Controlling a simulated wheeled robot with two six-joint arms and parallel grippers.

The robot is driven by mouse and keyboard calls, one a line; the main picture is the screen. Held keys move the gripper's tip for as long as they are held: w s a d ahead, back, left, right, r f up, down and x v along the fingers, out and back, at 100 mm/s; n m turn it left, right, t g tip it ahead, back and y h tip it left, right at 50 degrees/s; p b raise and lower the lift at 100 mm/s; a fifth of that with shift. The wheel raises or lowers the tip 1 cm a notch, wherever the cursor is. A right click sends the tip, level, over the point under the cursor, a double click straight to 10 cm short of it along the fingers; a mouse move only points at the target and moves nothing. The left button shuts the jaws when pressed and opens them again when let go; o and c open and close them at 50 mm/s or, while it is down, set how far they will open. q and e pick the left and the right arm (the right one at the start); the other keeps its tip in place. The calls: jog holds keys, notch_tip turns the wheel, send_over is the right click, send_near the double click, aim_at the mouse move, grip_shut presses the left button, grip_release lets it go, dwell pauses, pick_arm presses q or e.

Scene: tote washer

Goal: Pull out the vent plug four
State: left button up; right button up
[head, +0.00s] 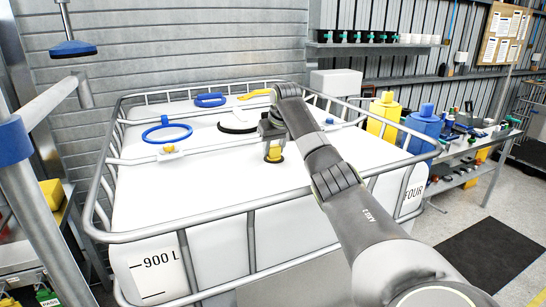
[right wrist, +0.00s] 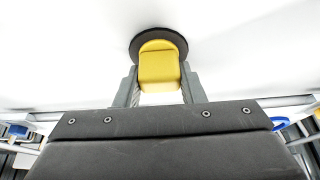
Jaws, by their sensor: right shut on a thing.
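The vent plug (head: 273,155) is a yellow block with a dark round base, on the white top of the caged tote (head: 210,188). The label FOUR shows on the tote's right side. My right gripper (head: 272,146) comes down over the plug from above. In the right wrist view its two fingers (right wrist: 160,92) stand on either side of the yellow plug (right wrist: 160,66) and are shut on it. The dark base appears to lie against the white surface; whether there is a gap under it I cannot tell. My left gripper is not in view.
A metal tube cage (head: 200,236) rings the tote. On its top are blue rings (head: 167,132), a black-rimmed lid (head: 238,126) partly behind my arm, a yellow handle (head: 257,94) and a small yellow-and-white fitting (head: 170,150). Yellow and blue jugs (head: 423,128) stand at right.

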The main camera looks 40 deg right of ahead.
aim_at(274, 145)
jog(key=shift+r, duration=0.1)
jog(key=shift+r, duration=2.9)
